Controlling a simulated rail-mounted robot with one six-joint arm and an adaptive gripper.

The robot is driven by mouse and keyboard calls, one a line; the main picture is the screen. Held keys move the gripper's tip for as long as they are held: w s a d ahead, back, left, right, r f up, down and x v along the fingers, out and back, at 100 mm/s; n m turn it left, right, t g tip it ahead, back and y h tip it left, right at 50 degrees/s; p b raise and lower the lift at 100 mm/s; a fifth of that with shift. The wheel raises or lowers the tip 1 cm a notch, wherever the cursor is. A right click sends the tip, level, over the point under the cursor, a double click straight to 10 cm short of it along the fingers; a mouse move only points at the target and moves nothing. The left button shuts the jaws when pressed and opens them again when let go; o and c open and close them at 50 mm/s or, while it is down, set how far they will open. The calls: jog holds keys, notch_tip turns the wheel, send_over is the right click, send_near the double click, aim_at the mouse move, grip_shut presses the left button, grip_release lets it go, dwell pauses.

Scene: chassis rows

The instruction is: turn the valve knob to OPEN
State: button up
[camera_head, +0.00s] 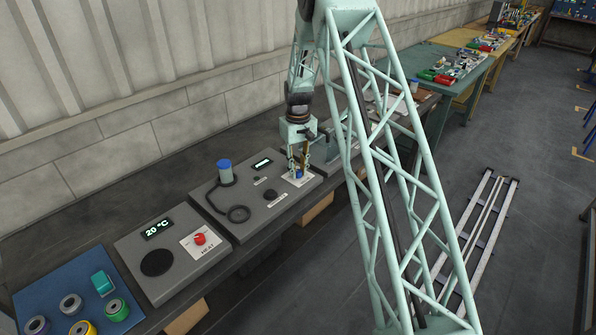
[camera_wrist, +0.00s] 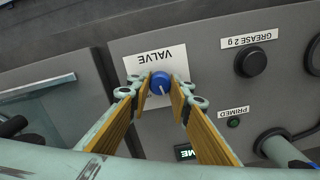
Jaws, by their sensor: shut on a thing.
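The valve knob (camera_wrist: 160,82) is blue with a white pointer line, on a white plate marked VALVE (camera_wrist: 152,62) that appears upside down in the wrist view. The pointer runs down and slightly right there. My gripper (camera_wrist: 163,88) is shut on the knob, with one tan-padded finger on each side. In the head view my gripper (camera_head: 299,171) reaches down onto the blue knob (camera_head: 299,174) at the right end of the grey panel. The fingers partly cover the knob, and any OPEN mark is not legible.
The same panel holds a blue-capped cylinder (camera_head: 225,171), a black GREASE button (camera_wrist: 251,62) and a PRIMED light (camera_wrist: 233,123). A heater unit with a red knob (camera_head: 199,239) stands to the left. A blue mat (camera_head: 50,290) holds several rolls.

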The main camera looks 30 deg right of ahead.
aim_at(298, 171)
jog(key=m, duration=0.6)
jog(key=shift+m, duration=2.7)
jog(key=o, duration=0.8)
jog(key=shift+o, duration=0.2)
notch_tip(298, 171, up, 12)
